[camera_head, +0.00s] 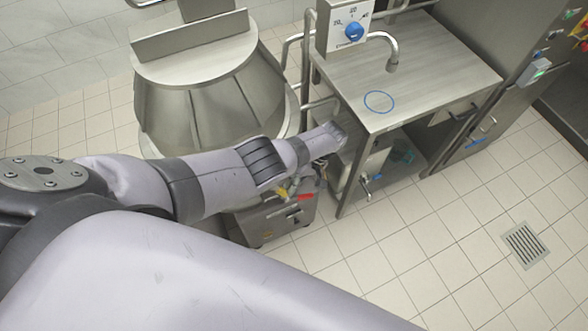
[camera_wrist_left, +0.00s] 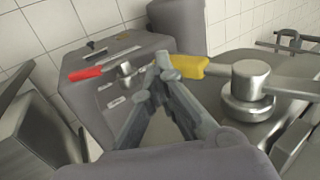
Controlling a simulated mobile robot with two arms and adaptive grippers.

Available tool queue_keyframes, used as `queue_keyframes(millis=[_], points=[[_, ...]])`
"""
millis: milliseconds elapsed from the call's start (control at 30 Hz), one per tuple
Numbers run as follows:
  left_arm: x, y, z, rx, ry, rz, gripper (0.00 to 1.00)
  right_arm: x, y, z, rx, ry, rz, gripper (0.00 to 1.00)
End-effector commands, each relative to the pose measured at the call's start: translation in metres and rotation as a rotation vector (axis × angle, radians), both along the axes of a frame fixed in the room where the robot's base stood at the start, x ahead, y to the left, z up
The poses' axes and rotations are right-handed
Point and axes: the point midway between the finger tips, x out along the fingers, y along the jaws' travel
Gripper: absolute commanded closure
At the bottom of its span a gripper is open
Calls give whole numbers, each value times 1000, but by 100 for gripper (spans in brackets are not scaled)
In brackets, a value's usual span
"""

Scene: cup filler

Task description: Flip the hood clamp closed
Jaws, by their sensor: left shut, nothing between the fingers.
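My left gripper (camera_wrist_left: 163,68) is shut and empty in the left wrist view, its fingertips meeting in a point. In the head view my left arm reaches over the low steel unit, and the gripper is mostly hidden behind the wrist. A red handle (camera_wrist_left: 86,74) sits on the grey box at the left of the fingertips, also visible in the head view (camera_head: 305,197). A yellow handle (camera_wrist_left: 190,66) appears right beside the fingertips; I cannot tell whether they touch. I cannot tell for sure which part is the hood clamp. My right gripper is not in view.
A round steel knob (camera_wrist_left: 250,88) stands right of the yellow handle. A large steel hopper (camera_head: 205,95) is behind my arm. A steel table (camera_head: 440,70) with a tap (camera_head: 391,58) is at the right.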

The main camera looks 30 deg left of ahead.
Motion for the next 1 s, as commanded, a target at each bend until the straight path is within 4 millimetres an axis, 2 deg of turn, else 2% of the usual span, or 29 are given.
queue_keyframes(millis=[567, 1000], points=[[-10, 7, -13, 2, 3, 1, 100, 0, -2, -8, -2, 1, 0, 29], [-19, 15, -20, 3, 5, 1, 100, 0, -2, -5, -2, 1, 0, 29]])
